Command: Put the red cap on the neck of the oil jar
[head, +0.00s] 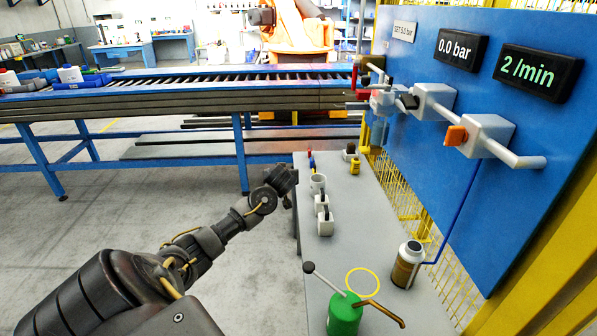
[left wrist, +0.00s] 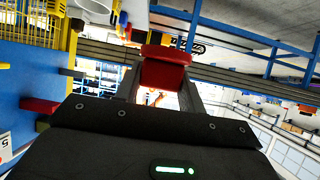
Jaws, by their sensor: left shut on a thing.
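A red cap (left wrist: 165,72) is held between the fingers of my left gripper (left wrist: 162,92) in the left wrist view. In the head view my left gripper (head: 284,182) is in the air by the left edge of the grey bench, and the cap cannot be made out there. A brown jar with a pale top (head: 407,264), which looks like the oil jar, stands upright on the bench at the lower right, well apart from the gripper. My right gripper is not in view.
The grey bench (head: 350,222) also bears a green oil can (head: 344,315), a yellow ring (head: 363,283) and white cups and blocks (head: 325,222). A blue panel (head: 470,95) with pipes and valves stands along its right side. A roller conveyor (head: 190,88) crosses behind.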

